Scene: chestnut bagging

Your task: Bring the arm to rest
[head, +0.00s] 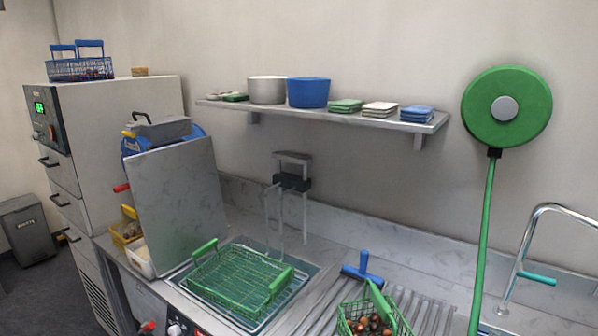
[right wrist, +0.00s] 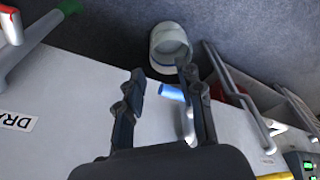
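My right gripper (right wrist: 163,82) shows in the right wrist view with its two dark fingers spread apart. Nothing is held between them. It hangs in front of a white cabinet front, with the dark floor beyond. A blue handle end shows between the fingers, behind them; I cannot tell how far away it is. Neither of my grippers shows in the head view. My left gripper is in no view.
A green basket (head: 240,280) sits over the sunken basin. A small green basket with chestnuts (head: 372,324) stands on the ribbed drainboard (head: 310,312). A white bucket (right wrist: 170,47) stands on the floor. Bar handles (right wrist: 240,95) jut from the cabinet front.

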